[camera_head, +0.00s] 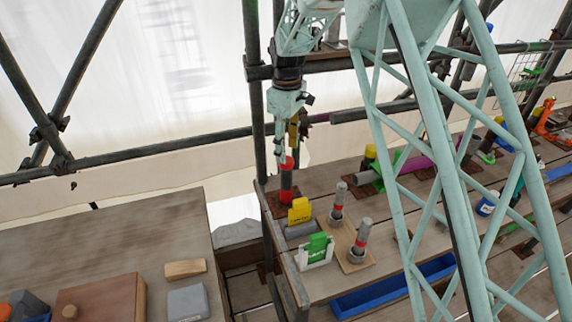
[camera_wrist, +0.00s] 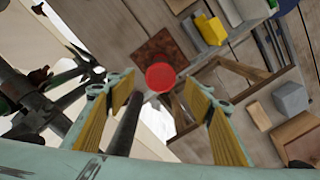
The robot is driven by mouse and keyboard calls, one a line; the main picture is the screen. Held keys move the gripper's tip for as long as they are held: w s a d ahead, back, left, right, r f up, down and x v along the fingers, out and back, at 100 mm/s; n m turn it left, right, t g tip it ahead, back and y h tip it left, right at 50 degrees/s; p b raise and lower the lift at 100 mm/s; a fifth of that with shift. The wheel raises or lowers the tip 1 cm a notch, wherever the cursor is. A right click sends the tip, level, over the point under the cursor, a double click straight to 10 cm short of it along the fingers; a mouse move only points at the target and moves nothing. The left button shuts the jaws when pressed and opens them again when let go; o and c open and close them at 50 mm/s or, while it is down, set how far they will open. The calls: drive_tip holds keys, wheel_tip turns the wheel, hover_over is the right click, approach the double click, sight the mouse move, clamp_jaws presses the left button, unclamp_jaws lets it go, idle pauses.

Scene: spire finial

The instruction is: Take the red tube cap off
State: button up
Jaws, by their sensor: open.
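The red tube cap (camera_head: 287,162) sits on top of an upright dark tube (camera_head: 286,182) at the left end of the plank bench. The tube has a red foot and stands on a rust-brown plate (camera_wrist: 157,48). My gripper (camera_head: 289,148) is open and points down just above the cap. In the wrist view the round red cap (camera_wrist: 160,77) shows between and just beyond the yellow-padded fingertips of my gripper (camera_wrist: 165,88). Nothing is in its grasp. I cannot tell the exact height gap to the cap. The tube is hidden under the cap in the wrist view.
A yellow block (camera_head: 299,211) and a green-and-white holder (camera_head: 317,250) stand in front of the tube. Two grey tubes with red bands (camera_head: 338,203) stand on a wooden board to the right. A vertical scaffold pole (camera_head: 255,100) rises close behind my gripper.

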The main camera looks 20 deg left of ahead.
sight(287, 159)
drive_tip(key=shift+s+f, duration=0.1)
drive_tip(key=shift+f, duration=1.7)
drive_tip(key=shift+c, duration=0.7)
drive_tip(key=c, duration=0.7)
